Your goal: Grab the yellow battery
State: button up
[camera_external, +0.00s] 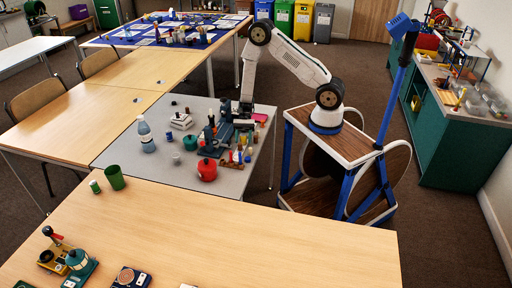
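I cannot make out the yellow battery for sure. A cluster of small coloured items (240,155), with some yellow, red and blue among them, stands near the right edge of the grey table (120,158). They are too small to tell apart. My white arm bends down over this table, and my dark gripper (243,122) is low at its right side, just behind the cluster. Blue-grey equipment beside it hides the fingertips. I cannot tell whether the gripper is open or holds anything.
On the grey table are a red pot (207,170), a green pot (190,143), a clear bottle (146,136), a white device (181,121) and a dark blue microscope-like device (209,138).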

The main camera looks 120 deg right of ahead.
jog(key=c, duration=0.9)
jog(key=shift+r, duration=0.1)
